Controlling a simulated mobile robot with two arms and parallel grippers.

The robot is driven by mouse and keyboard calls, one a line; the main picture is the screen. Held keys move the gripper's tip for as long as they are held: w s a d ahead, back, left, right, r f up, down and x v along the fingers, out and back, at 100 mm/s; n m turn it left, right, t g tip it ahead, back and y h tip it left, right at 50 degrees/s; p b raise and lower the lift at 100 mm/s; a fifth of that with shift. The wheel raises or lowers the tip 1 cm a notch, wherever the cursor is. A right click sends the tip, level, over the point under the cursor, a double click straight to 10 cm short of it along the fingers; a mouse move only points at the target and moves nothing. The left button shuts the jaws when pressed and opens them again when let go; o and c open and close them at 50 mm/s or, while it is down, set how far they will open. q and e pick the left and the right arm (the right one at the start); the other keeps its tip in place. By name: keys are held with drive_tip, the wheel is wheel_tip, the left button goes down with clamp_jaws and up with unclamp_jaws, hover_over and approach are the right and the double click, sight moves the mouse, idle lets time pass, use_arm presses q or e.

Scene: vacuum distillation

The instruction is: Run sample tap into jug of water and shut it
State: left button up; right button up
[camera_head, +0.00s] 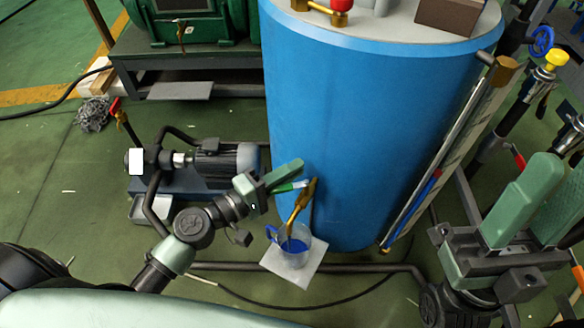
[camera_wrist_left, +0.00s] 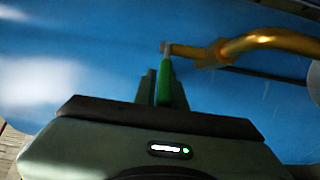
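The sample tap (camera_head: 300,203) is a brass pipe low on the front of the blue tank, with a bright green lever. Its spout points down into a clear jug (camera_head: 293,256) with a blue handle; blue shows in its lower part. I cannot tell whether liquid runs. My left gripper (camera_head: 288,181) is at the lever, its fingers close together around it. In the left wrist view the green lever (camera_wrist_left: 165,82) lies along the fingers, and the brass pipe (camera_wrist_left: 255,44) is beyond to the right. My right gripper (camera_head: 552,195) is at the right, fingers apart, empty.
The blue tank (camera_head: 370,130) fills the middle, with a sight tube (camera_head: 440,165) on its right side. The jug stands on a white sheet (camera_head: 272,263). A grey pump (camera_head: 225,163) stands left of the left gripper. A black pipe runs along the floor in front.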

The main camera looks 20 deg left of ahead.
use_arm(q)
drive_tip(key=o, duration=0.3)
drive_tip(key=b+v, duration=0.1)
drive_tip(key=v, duration=0.6)
drive_tip(key=shift+s+a, duration=0.25)
drive_tip(key=shift+s, duration=0.05)
